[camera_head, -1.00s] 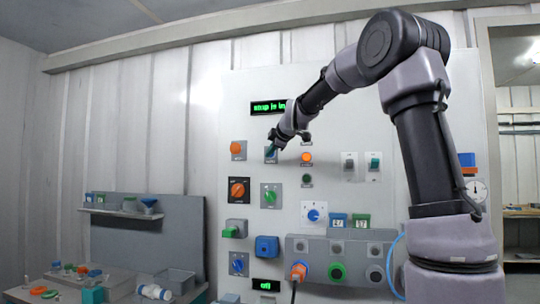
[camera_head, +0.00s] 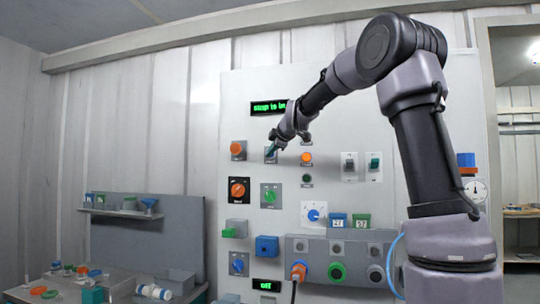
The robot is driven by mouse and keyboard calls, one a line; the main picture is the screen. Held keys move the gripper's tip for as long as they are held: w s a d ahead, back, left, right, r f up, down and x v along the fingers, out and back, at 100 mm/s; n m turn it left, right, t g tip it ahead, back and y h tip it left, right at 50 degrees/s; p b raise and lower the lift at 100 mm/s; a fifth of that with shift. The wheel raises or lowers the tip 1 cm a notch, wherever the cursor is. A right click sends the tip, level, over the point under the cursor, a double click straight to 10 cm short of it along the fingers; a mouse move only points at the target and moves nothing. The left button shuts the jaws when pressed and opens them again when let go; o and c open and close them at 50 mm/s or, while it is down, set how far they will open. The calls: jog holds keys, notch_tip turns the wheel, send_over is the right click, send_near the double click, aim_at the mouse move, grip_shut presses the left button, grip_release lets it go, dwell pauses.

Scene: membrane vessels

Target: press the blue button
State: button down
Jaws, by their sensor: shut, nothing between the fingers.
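A small grey plate (camera_head: 267,158) is on the light wall panel, just right of the orange button's plate. A bluish-teal patch (camera_head: 271,151) shows at it, right at my gripper's tip, and seems to be the blue button. My gripper (camera_head: 274,147) is shut and points down-left at this plate, at the end of my arm reaching in from the right. Its tip covers most of the button. I cannot tell whether the tip touches or presses it.
An orange button (camera_head: 237,149) is close on the left, and another orange round part (camera_head: 306,158) is on the right. A green-text display (camera_head: 269,107) is above.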

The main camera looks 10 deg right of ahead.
jog(key=shift+w+d, duration=0.2)
jog(key=shift+w, duration=0.2)
dwell(0.5)
jog(key=shift+s, duration=0.15)
jog(key=shift+s+a, duration=0.35)
jog(key=shift+s, duration=0.25)
jog(key=s, duration=0.1)
jog(key=s+a, duration=0.1)
jog(key=s, duration=0.1)
jog(key=s+a, duration=0.1)
jog(key=shift+s+a, duration=0.1)
jog(key=shift+s, duration=0.15)
dwell(0.4)
jog(key=shift+s, duration=0.1)
dwell(0.5)
